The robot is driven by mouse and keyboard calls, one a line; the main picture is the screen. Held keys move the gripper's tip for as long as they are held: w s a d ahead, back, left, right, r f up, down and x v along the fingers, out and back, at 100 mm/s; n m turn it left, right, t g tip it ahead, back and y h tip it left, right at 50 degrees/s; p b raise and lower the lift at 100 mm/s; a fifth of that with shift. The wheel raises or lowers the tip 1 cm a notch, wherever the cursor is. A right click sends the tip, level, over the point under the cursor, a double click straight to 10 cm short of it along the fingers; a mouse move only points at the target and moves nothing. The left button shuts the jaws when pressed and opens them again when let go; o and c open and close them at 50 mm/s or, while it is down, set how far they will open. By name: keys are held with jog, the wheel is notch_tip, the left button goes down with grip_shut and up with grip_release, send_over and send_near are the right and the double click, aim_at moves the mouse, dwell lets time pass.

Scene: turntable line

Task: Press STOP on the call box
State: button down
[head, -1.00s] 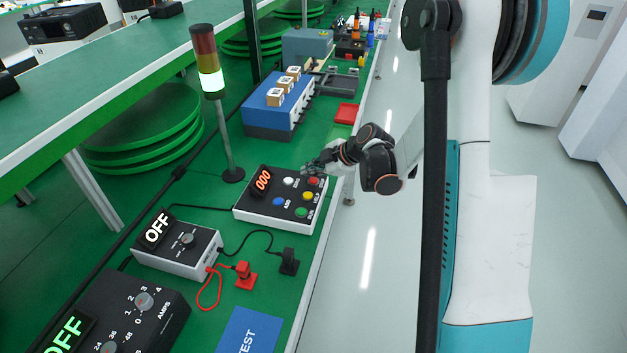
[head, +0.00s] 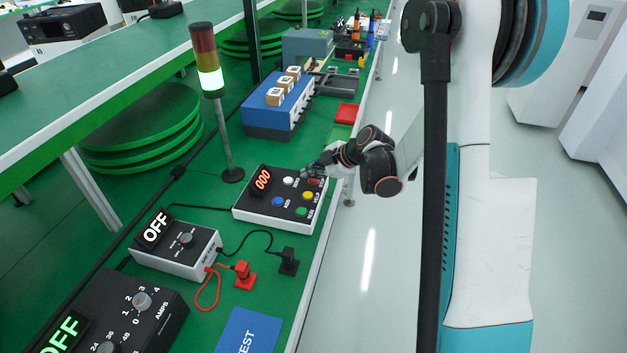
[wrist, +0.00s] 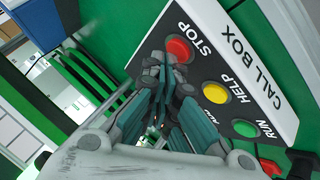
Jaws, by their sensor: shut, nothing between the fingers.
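The call box (head: 262,217) is a black-topped, white-sided box on the green bench with a red "000" display. Its red STOP button (wrist: 179,49) shows in the wrist view beside the STOP label, partly covered by my fingertips. In the head view the red button (head: 315,182) is also partly hidden by my gripper (head: 311,172). My gripper (wrist: 165,72) is shut and empty, with its tips over or just beside the red button. I cannot tell whether they touch it. The yellow HELP button (wrist: 215,92) and green RUN button (wrist: 245,128) lie alongside.
A signal tower (head: 223,135) with its white segment lit stands behind the box. A blue machine (head: 275,108) and a red tray (head: 347,113) lie farther along the bench. An OFF meter box (head: 175,246) and red and black plugs sit nearer.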

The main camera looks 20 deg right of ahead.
aim_at(312, 181)
jog(key=shift+f, duration=0.35)
jog(key=shift+r, duration=0.15)
dwell(0.4)
jog(key=shift+r+p, duration=0.3)
jog(key=shift+r, duration=0.4)
jog(key=shift+r+p, duration=1.6)
jog(key=shift+r, duration=0.95)
